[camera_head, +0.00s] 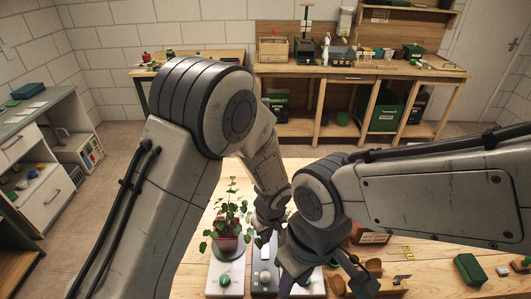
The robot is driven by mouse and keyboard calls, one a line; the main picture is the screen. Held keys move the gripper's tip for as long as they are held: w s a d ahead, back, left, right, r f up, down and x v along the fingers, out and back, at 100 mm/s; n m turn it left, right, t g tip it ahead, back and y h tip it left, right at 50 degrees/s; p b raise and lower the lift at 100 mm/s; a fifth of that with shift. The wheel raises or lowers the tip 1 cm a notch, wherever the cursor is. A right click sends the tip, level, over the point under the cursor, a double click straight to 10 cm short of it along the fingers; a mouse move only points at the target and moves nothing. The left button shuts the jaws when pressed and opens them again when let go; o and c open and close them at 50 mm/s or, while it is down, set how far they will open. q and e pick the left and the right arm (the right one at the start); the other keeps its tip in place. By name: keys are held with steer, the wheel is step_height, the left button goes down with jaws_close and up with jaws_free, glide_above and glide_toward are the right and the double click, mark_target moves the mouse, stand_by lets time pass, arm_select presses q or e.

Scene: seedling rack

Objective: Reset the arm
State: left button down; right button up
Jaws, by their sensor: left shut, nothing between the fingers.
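My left arm comes in from the left and bends down at the middle of the head view. My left gripper (266,234) is small, partly hidden and shut with nothing in it, just right of a potted plant. My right arm comes in from the right, and its wrist is close beside the left one. My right gripper (322,278) points down over the near table, lower than the left. Its dark fingers look spread apart with nothing clearly held between them. The two wrists overlap in the picture; I cannot tell if they touch.
A green box (469,269) lies at right. A workbench (365,72) stands at the back, a grey-topped cabinet (38,118) at left.

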arm_select(q)
steer(key=s+a+r+m+h, duration=0.1)
steer(key=s+a+r+m, duration=0.1)
steer(key=s+r+m, duration=0.4)
steer(key=s+a+r+m+g, duration=0.1)
steer(key=s+a+r+m, duration=0.1)
steer(key=s+r+m, duration=0.5)
steer(key=s+r, duration=0.5)
steer(key=s, duration=0.2)
steer(key=shift+s+a+r+g+h, duration=0.2)
steer(key=shift+a+r+g+h, duration=0.1)
steer(key=shift+a+h, duration=0.1)
stand_by(0.6)
